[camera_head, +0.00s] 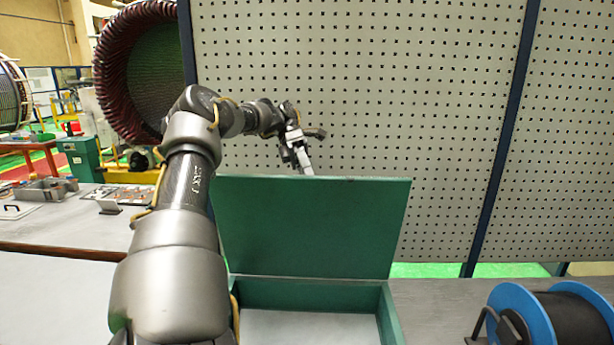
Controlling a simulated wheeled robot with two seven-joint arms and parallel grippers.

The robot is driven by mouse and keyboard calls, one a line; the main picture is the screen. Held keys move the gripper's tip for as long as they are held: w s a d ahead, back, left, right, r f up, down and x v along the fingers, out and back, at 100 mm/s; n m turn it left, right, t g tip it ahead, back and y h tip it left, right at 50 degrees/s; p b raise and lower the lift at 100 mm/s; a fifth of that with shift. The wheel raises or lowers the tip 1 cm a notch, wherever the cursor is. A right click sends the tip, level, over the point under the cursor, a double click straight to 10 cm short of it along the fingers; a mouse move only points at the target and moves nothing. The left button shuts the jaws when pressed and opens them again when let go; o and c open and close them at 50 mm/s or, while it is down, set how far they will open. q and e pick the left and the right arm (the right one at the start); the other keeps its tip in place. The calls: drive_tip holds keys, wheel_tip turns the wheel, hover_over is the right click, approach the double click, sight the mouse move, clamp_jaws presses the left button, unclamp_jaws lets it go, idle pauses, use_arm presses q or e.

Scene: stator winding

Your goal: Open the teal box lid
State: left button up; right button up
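The teal box (391,318) stands on the bench at bottom centre. Its lid (315,228) is raised, standing nearly upright at the back of the box, and the pale inside of the box shows. My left arm reaches in from the left, over the left part of the box. My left gripper (304,166) is above and behind the lid's top edge. Its fingertips are partly hidden behind the lid, so I cannot tell whether they touch it or how far they are apart. My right gripper is not in view.
A perforated panel (400,90) with dark posts stands close behind the box. A blue cable reel (525,310) sits at the right. Small parts and trays (45,190) lie on the left bench. A large stator (140,70) stands behind at the left.

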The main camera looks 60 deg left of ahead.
use_arm(q)
drive_tip(key=shift+a+f, duration=0.15)
drive_tip(key=shift+f, duration=0.3)
idle(0.3)
